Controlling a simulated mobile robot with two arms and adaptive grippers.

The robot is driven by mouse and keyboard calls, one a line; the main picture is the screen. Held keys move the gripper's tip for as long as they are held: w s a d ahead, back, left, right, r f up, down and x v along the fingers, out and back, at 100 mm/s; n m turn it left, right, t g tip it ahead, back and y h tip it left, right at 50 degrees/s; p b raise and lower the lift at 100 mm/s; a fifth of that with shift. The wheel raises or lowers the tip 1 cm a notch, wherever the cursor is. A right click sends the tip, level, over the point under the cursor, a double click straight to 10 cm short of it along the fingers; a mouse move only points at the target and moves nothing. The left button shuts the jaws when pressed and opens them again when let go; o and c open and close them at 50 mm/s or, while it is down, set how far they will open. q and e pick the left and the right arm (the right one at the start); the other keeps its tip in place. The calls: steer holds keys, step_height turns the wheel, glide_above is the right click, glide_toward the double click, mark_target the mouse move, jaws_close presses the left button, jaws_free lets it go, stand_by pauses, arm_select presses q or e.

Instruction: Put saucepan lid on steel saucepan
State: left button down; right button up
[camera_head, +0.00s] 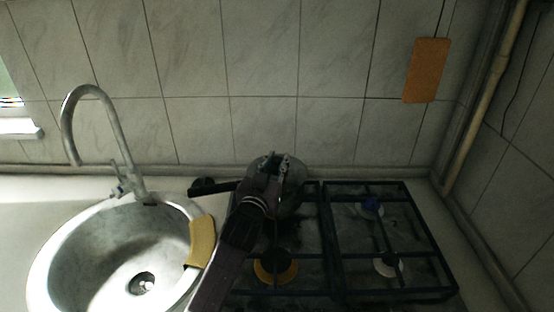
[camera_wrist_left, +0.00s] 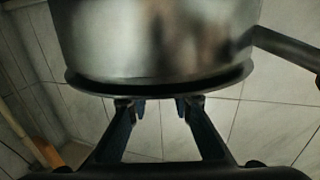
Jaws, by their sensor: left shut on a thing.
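The steel saucepan (camera_wrist_left: 160,40) fills the top of the left wrist view, which looks upside down, with its dark handle (camera_wrist_left: 285,48) at the right. In the head view the saucepan (camera_head: 292,206) stands on the back left of the stove, partly behind my arm, handle to the left. The saucepan lid (camera_wrist_left: 160,88) lies across the pan's mouth at or very close to the rim; a dark line shows between them, so I cannot tell if it is fully seated. My left gripper (camera_head: 276,162) is over the lid, shut on it; the knob itself is hardly visible.
The gas stove (camera_head: 385,240) has free burners at right and front. A sink (camera_head: 120,250) with a tall faucet (camera_head: 105,110) is at left, a yellow cloth (camera_head: 201,242) on its edge. The tiled wall is close behind; an orange board (camera_head: 427,70) hangs there.

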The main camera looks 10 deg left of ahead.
arm_select(q)
steer(key=shift+f, duration=0.3)
steer(key=c, duration=1.6)
jaws_free()
steer(key=shift+s, duration=0.1)
